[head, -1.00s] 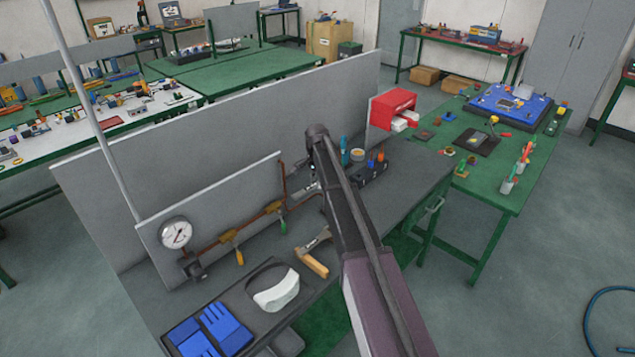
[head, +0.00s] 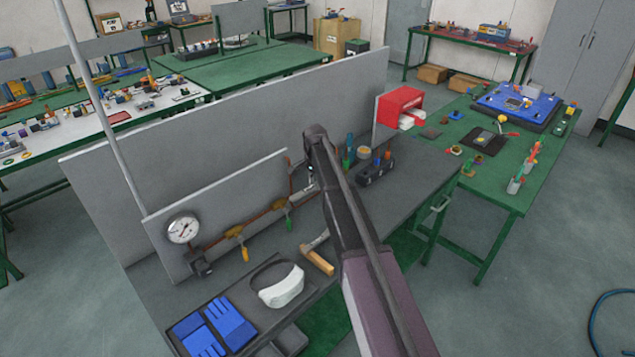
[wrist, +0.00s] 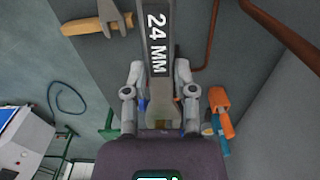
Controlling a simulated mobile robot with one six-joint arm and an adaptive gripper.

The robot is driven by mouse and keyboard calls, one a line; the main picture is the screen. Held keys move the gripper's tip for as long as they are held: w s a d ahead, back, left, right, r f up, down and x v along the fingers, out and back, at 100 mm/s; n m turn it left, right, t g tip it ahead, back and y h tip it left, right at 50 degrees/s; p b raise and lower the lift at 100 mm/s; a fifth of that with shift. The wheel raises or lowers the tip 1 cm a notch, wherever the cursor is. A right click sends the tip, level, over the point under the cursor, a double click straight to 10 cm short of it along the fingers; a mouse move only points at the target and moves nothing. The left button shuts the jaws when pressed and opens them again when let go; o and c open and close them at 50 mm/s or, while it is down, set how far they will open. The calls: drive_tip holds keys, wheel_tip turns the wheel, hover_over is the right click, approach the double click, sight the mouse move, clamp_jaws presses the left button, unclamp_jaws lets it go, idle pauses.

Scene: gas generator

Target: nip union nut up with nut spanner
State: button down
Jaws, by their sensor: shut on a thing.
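The nut spanner (wrist: 157,30), a dark grey bar marked 24 MM, runs up the middle of the wrist view and out at the top. My gripper (wrist: 158,84) is shut on it, with a finger on either side. The spanner's working end is out of the wrist view. In the head view my arm hides most of the gripper. Copper pipework (head: 262,219) with brass fittings runs along the grey panel, its right end close to my arm's tip. I cannot pick out the union nut. Copper pipe also shows in the wrist view (wrist: 207,42), right of the spanner and apart from it.
A pressure gauge (head: 183,229) stands at the pipe's left end. A tool holder (head: 374,172) stands right of my arm. The grey back panel (head: 240,135) bounds the bench behind.

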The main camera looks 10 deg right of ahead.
drive_tip(key=shift+s+a, duration=0.45)
drive_tip(key=shift+a, duration=0.25)
drive_tip(key=shift+s, duration=0.1)
drive_tip(key=s+n, duration=1.4)
drive_tip(key=shift+s, duration=0.25)
drive_tip(key=shift+d, duration=0.2)
